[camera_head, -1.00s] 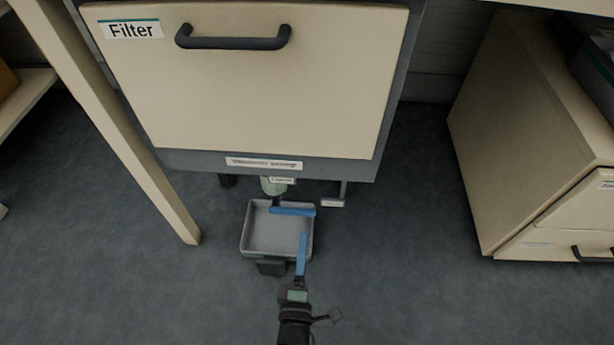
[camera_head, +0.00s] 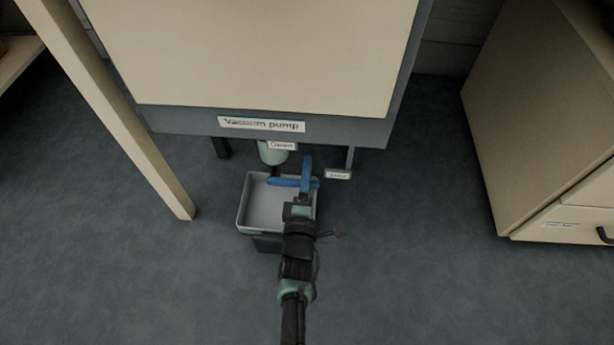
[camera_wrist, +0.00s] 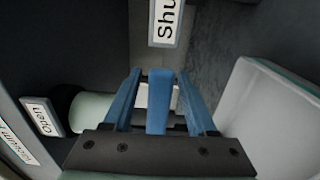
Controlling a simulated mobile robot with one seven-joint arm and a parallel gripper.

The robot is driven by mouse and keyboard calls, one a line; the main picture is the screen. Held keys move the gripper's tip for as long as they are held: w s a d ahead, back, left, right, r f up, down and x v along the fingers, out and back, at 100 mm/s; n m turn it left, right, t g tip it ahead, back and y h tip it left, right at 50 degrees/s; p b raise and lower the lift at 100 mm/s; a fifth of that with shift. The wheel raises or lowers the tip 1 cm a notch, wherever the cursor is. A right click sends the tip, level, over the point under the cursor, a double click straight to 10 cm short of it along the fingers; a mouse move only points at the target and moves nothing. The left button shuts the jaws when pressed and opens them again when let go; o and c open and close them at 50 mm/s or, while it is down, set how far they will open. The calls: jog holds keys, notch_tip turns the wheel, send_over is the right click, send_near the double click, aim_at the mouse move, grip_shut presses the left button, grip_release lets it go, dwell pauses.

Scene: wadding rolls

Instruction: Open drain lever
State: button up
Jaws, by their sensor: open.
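The drain lever (camera_head: 281,182) is a blue bar below the vacuum pump cabinet, sticking out sideways to the right over the tray. In the wrist view the lever (camera_wrist: 159,104) stands between my two blue fingers, with a gap visible on each side. My gripper (camera_head: 306,174) is open around the lever's right part in the head view; it also shows in the wrist view (camera_wrist: 160,82). An "Open" label (camera_wrist: 42,117) is at the left of the wrist view, and a "Shut" label (camera_wrist: 166,22) is at its top. The lever's pivot is partly hidden.
A pale green cylinder (camera_head: 271,154) hangs below the cabinet (camera_head: 260,60). A beige table leg (camera_head: 150,165) is at left and a drawer unit (camera_head: 530,130) at right.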

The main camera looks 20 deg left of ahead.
jog(key=shift+w+a, duration=0.1)
jog(key=shift+w, duration=0.15)
grip_shut()
dwell(1.4)
